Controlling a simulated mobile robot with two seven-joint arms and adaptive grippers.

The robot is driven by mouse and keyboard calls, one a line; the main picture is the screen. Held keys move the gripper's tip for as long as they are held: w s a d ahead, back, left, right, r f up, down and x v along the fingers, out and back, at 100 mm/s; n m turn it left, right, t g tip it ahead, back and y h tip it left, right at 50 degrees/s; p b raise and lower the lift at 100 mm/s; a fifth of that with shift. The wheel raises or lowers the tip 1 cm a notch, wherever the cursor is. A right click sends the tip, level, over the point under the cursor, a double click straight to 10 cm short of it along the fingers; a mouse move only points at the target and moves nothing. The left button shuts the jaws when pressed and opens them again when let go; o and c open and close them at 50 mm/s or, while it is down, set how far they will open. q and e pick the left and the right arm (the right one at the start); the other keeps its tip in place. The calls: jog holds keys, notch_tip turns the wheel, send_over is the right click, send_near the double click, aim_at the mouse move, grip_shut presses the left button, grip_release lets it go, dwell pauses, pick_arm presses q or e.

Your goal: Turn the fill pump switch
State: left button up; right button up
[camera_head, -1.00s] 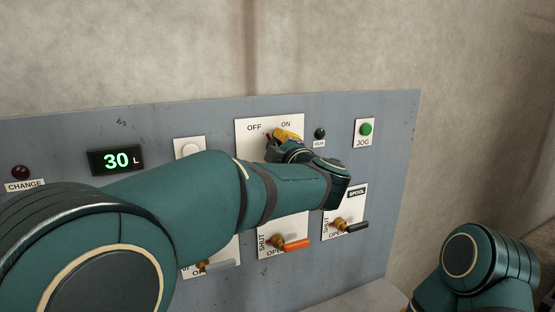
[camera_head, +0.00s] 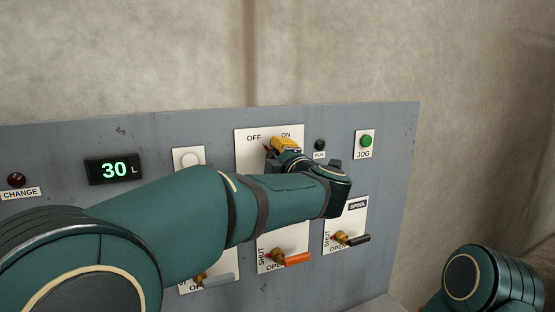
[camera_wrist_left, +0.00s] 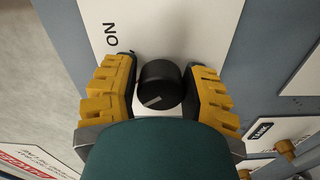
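The switch knob (camera_wrist_left: 160,88) is black and round with a white mark low on its face, in the left wrist view. It sits on a white plate (camera_head: 242,145) labelled OFF and ON. My left gripper (camera_wrist_left: 160,82) has one yellow finger on each side of the knob, close against it, and appears shut on it. In the head view one yellow finger (camera_head: 286,144) shows just below ON, and my wrist hides the knob. My right gripper is out of view; only part of my right arm shows at the lower right.
Beside the plate are a dark RUN lamp (camera_head: 319,145) and a green JOG button (camera_head: 366,141). Below are valves with orange (camera_head: 297,259) and black (camera_head: 357,240) handles. A display (camera_head: 115,170) reads 30 L.

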pick_arm(q)
jog(key=shift+o, duration=1.4)
jog(key=shift+s, duration=0.1)
jog(key=v, duration=1.1)
jog(key=shift+s+d, duration=0.15)
jog(key=shift+s, duration=0.25)
